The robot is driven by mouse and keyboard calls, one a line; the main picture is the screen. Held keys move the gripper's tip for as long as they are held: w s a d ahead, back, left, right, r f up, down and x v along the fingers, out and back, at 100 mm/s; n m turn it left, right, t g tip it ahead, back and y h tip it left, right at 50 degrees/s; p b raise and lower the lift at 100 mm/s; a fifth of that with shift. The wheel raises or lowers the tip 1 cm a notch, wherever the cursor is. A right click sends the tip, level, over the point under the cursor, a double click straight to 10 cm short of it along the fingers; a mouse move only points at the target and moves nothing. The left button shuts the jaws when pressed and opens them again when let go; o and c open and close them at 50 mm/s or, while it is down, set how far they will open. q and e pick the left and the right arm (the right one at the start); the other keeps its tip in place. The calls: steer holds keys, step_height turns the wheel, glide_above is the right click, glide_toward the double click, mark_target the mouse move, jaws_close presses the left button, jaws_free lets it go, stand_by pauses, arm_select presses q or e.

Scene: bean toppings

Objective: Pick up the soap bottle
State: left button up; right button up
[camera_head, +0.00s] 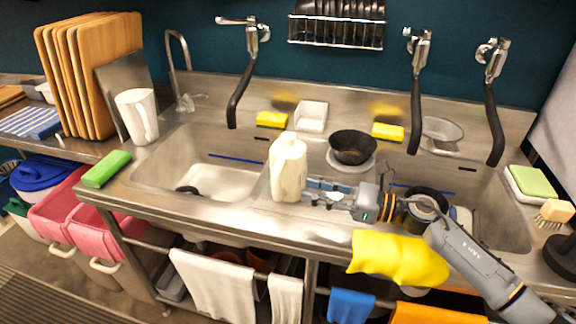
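The soap bottle, a cream-white jug with a handle and cap (288,165), stands upright at the middle of the sink unit, on the divider between the two basins. My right gripper (318,191) reaches in from the right at the height of the bottle's lower half. Its fingers look spread apart, with the tips right beside the bottle's right side. No finger shows in front of the bottle, and whether the tips touch it cannot be told. My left gripper is not in view.
A black bowl (352,146) stands behind the gripper, with yellow sponges (272,119) along the back ledge. A white pitcher (137,116) and a green sponge (107,169) are at the left. A yellow cloth (398,258) hangs over the front edge beneath my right arm. The left basin (222,180) is mostly clear.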

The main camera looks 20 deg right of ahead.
mark_target(276, 179)
steer(key=p+x, duration=0.1)
steer(key=x, duration=0.3)
steer(key=shift+w, duration=0.25)
steer(key=shift+w+a+p, duration=0.25)
steer(key=shift+a+p, duration=0.05)
steer(key=shift+a, duration=0.05)
steer(key=p+x, duration=0.2)
steer(key=x, duration=0.2)
steer(key=shift+w+a+f, duration=0.1)
steer(key=shift+w+a, duration=0.1)
steer(key=shift+w, duration=0.15)
steer(key=shift+s, duration=0.1)
jaws_close()
